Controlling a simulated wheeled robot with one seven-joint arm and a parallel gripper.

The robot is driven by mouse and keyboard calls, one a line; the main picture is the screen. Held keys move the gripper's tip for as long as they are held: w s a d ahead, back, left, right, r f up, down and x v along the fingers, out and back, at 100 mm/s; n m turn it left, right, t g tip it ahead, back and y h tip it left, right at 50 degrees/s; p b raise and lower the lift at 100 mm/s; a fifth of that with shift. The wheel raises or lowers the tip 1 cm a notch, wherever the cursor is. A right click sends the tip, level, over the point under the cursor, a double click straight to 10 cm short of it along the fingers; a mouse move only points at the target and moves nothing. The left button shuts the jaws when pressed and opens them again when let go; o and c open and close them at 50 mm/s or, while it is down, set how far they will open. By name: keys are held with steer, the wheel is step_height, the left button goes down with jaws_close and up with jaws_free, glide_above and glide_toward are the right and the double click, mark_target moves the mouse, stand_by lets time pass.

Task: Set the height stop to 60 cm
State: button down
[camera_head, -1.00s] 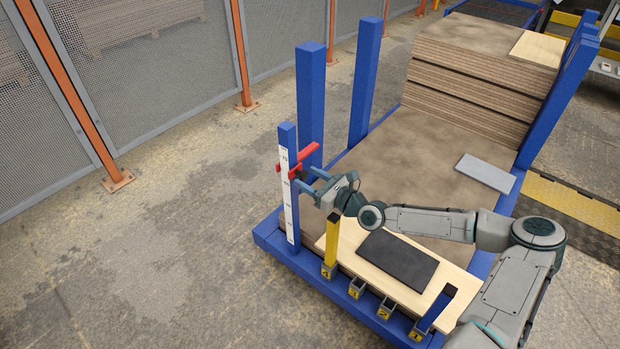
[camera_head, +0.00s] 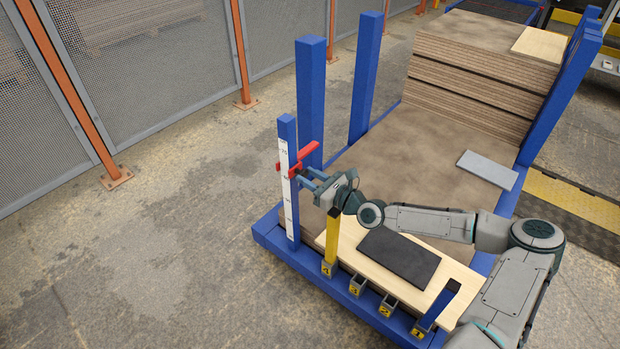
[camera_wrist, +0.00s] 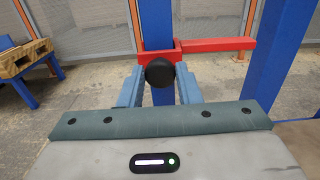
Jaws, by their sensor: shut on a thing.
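The red height stop (camera_head: 311,155) sits on the blue post (camera_head: 286,128) at the platform's left front corner, in the post's upper part. A white scale (camera_head: 286,205) runs down the post; its figures are too small to read surely. My gripper (camera_head: 303,178) reaches the stop from the right. In the wrist view, the red stop (camera_wrist: 222,45) wraps the post, its arm pointing right. My gripper's fingers (camera_wrist: 161,82) are shut on the stop's round black knob (camera_wrist: 160,72), one finger at each side. The stop's exact reading cannot be told.
Taller blue posts (camera_head: 311,90) stand behind the scale post. A yellow post (camera_head: 331,245) and numbered sockets (camera_head: 357,287) line the front edge. A dark plate (camera_head: 398,256) lies on a pale board (camera_head: 440,290) below my arm. Stacked boards (camera_head: 480,75) fill the back.

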steer(key=shift+f+b, duration=0.4)
steer(key=shift+f, duration=0.35)
steer(key=c, duration=1.1)
jaws_free()
steer(key=shift+o, duration=0.2)
steer(key=shift+s+d, duration=0.1)
steer(key=b+v, duration=0.1)
steer(key=v, duration=1.2)
steer(key=shift+s+d, duration=0.15)
steer(key=shift+d, duration=0.05)
